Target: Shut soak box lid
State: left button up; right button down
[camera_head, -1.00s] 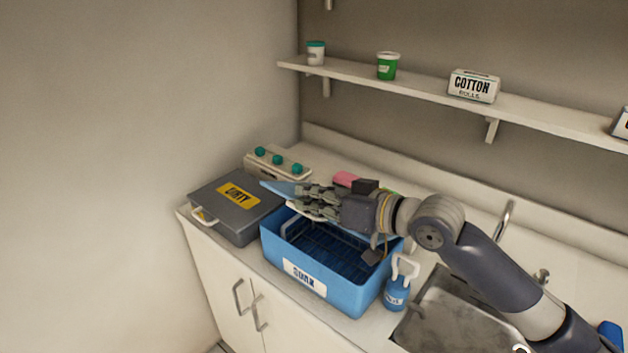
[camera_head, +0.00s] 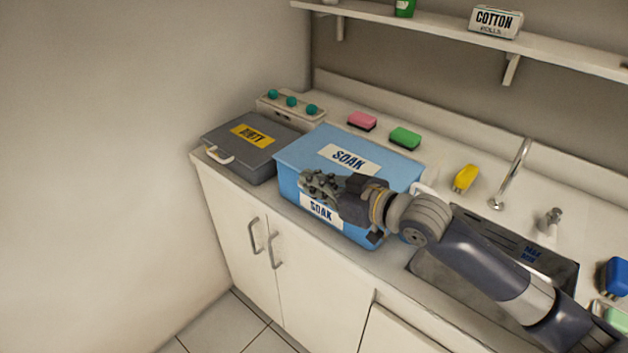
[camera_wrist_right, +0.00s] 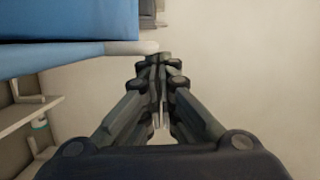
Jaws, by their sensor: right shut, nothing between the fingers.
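The blue soak box (camera_head: 288,186) stands on the counter with its lid (camera_head: 312,146) lying flat across the top. The lid carries a white SOAK label, and a second SOAK label on the box front is partly covered by my gripper. My right gripper (camera_head: 312,184) is shut and empty at the front edge of the lid. In the right wrist view the shut fingers (camera_wrist_right: 158,62) are beside the blue box (camera_wrist_right: 60,20) and a pale rounded piece at its edge. Whether the fingers touch the lid I cannot tell. My left gripper is out of view.
The grey DIRTY box (camera_head: 232,160) stands left of the soak box. Behind are a rack with teal knobs (camera_head: 290,106), a pink sponge (camera_head: 362,121) and a green sponge (camera_head: 405,138). Right are a yellow item (camera_head: 466,178), the tap (camera_head: 515,170) and the sink.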

jog(key=shift+f, duration=0.2)
